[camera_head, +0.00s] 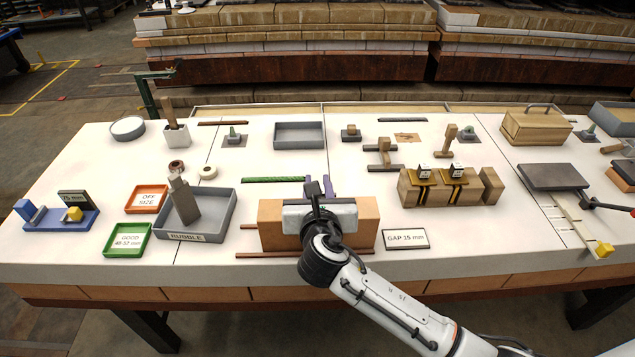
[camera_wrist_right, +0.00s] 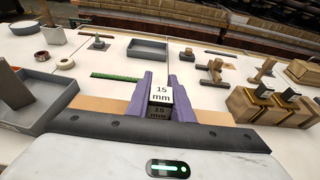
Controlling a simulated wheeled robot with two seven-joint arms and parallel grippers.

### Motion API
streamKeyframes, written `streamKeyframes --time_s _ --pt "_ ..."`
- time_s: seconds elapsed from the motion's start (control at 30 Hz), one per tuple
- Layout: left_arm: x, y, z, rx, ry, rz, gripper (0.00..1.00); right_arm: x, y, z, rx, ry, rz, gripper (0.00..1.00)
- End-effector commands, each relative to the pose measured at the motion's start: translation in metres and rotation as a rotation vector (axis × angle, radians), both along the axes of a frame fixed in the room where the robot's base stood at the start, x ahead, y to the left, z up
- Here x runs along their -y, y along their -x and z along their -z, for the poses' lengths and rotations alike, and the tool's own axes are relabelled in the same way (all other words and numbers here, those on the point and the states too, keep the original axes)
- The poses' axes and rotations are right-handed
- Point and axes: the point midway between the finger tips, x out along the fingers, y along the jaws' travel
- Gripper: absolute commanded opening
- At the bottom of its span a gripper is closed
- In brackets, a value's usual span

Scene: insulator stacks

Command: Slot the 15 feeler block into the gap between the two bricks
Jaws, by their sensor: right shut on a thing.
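My right gripper (camera_head: 318,188) is over the two bricks, with its white body in front of them. In the right wrist view its purple fingers (camera_wrist_right: 159,92) are shut on the 15 feeler block (camera_wrist_right: 160,95), a small block marked "15 mm" with a white top and a dark front face. The left brick (camera_head: 270,214) and the right brick (camera_head: 368,216) show as orange-tan ends on either side of my gripper. Their tops also show in the wrist view. The gap is hidden, so I cannot tell whether the block's lower end is in it. My left gripper is not in view.
A "GAP 15 mm" sign (camera_head: 406,240) lies right of the bricks. A wooden rack (camera_head: 487,190) holding two other feeler blocks stands farther right. A grey rubble tray (camera_head: 225,226) is to the left. A green strip (camera_head: 273,180) lies behind the bricks.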

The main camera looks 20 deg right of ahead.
Motion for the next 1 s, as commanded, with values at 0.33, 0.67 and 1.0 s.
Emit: streamKeyframes --time_s 0.33,0.67,1.0 --pt "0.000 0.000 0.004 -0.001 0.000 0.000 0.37 0.000 0.000 0.009 0.000 0.002 0.000 0.00" --pt "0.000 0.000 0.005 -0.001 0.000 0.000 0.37 0.000 0.000 0.011 0.001 0.001 0.000 0.42" --pt "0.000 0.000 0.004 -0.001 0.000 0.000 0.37 -0.003 0.008 0.009 -0.001 0.000 -0.001 0.42"
